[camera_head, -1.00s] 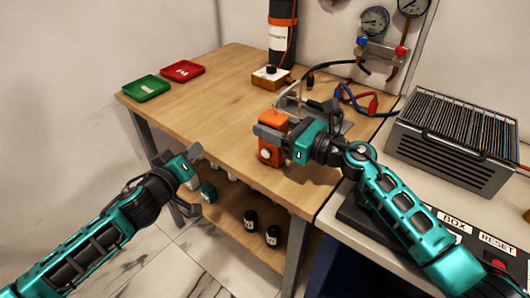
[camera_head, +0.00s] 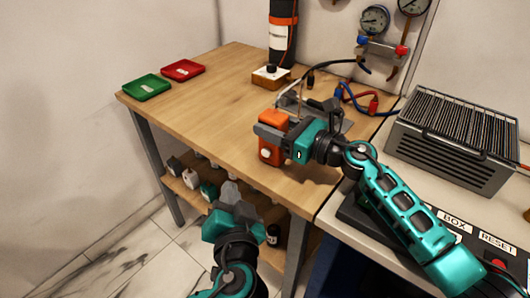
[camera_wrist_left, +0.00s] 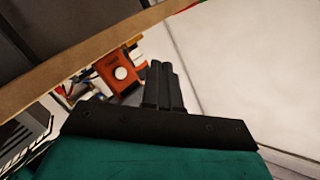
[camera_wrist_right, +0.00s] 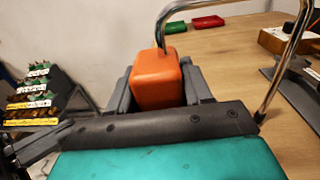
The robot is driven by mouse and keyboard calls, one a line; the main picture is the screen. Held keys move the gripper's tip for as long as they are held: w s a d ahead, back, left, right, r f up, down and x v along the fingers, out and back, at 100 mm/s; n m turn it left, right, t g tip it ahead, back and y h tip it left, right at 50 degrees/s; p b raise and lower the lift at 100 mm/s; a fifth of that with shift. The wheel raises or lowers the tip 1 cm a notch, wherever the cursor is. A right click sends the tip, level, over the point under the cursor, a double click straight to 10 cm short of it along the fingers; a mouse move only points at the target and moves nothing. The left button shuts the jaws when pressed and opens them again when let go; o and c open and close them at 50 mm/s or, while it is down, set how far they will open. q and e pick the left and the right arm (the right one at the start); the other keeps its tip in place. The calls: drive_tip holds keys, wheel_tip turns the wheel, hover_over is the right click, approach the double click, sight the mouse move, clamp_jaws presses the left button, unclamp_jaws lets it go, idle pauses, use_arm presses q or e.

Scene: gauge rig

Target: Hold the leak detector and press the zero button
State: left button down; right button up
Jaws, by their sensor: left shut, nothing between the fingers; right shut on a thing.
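The leak detector is an orange box (camera_head: 273,122) held above the right front part of the wooden table. My right gripper (camera_head: 272,137) is shut on it, with one finger on each side; the right wrist view shows the orange body (camera_wrist_right: 158,80) between the fingers, with a curved metal tube rising from it. A round white button (camera_head: 265,154) is on its lower front; it also shows in the left wrist view (camera_wrist_left: 121,73). My left gripper (camera_head: 229,190) is shut and empty, in front of and below the table edge, apart from the detector.
The wooden table (camera_head: 190,115) carries a green tray (camera_head: 147,87) and a red tray (camera_head: 183,70) at the back left. A wooden block with a black knob (camera_head: 271,76) stands at the back. Bottles fill the lower shelf. A grey ribbed unit (camera_head: 455,140) stands right.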

use_arm(q)
drive_tip(key=shift+w, duration=0.1)
drive_tip(key=shift+w+d, duration=0.8)
drive_tip(key=shift+w, duration=0.4)
drive_tip(key=shift+w+d, duration=0.75)
drive_tip(key=shift+w, duration=0.5)
drive_tip(key=shift+w+d, duration=0.8)
drive_tip(key=shift+w, duration=0.4)
drive_tip(key=shift+w+d, duration=0.25)
drive_tip(key=shift+w, duration=0.15)
drive_tip(key=shift+w+d, duration=0.2)
drive_tip(key=shift+w, duration=0.15)
drive_tip(key=shift+s, duration=0.15)
drive_tip(key=shift+s+a, duration=0.45)
drive_tip(key=shift+s, duration=0.15)
drive_tip(key=shift+s+a, duration=0.45)
drive_tip(key=shift+s, duration=0.25)
drive_tip(key=shift+s+a, duration=0.45)
drive_tip(key=shift+s, duration=0.25)
drive_tip(key=shift+s+a, duration=0.45)
drive_tip(key=shift+s, duration=0.25)
